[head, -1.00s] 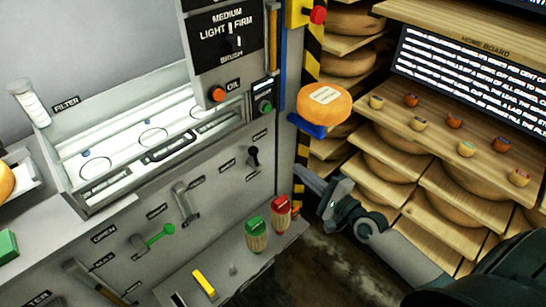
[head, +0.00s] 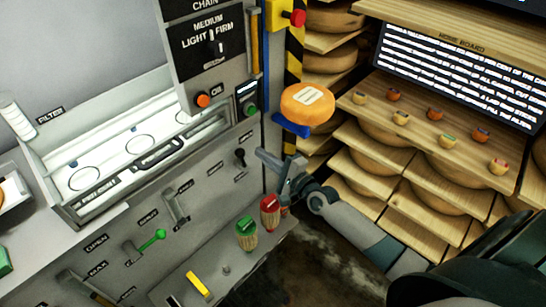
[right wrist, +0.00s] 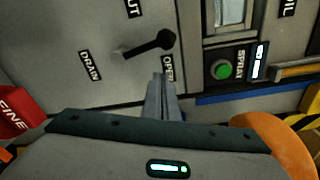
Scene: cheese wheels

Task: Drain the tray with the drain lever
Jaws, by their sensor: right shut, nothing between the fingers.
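The black drain lever (head: 240,158) is on the grey front panel, below the right end of the white-floored tray (head: 70,213). In the right wrist view the lever (right wrist: 145,45) points right, with a DRAIN label to its left, an OPEN label just below its knob and a partly cut-off label above. My right gripper (head: 264,158) is shut and empty, just right of the lever in the head view. In the right wrist view its fingertips (right wrist: 160,76) are just below the knob; I see no clear contact. My left gripper is not in view.
A green button (right wrist: 223,69) is right of the lever. An orange cheese (head: 307,104) sits on a blue support above my right gripper. Red (head: 270,211) and green (head: 246,233) topped containers stand on a low ledge. Wooden shelves of cheese wheels fill the right.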

